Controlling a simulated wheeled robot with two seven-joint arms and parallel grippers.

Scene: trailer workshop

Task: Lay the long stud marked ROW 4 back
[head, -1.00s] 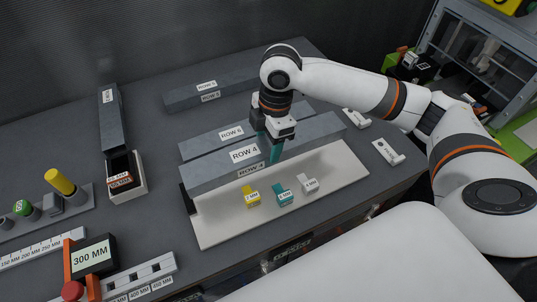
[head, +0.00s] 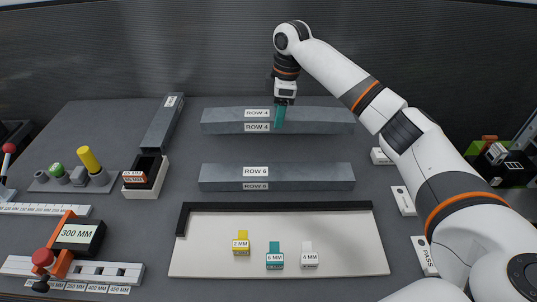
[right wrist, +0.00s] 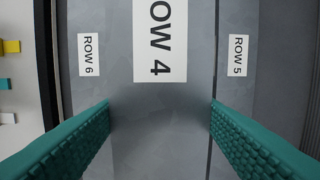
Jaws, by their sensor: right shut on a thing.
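The long grey stud marked ROW 4 (head: 325,121) is held level at the back of the bench. My right gripper (head: 279,118) is shut across its middle, and the teal fingers flank it in the right wrist view. There its ROW 4 label (right wrist: 160,38) looks much larger than the ROW 6 label (right wrist: 91,56) and ROW 5 label (right wrist: 239,55), so it is raised above those studs, between them. The ROW 6 stud (head: 325,178) lies nearer the front. The ROW 5 stud is hidden behind ROW 4 in the head view. My left gripper is out of view.
A white board (head: 205,255) with a black rail carries yellow, teal and white MM tags in front. Another grey stud (head: 163,122) and a small bin (head: 162,180) stand left. A 300 MM stop gauge (head: 80,235) is front left. White tags (head: 404,200) lie right.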

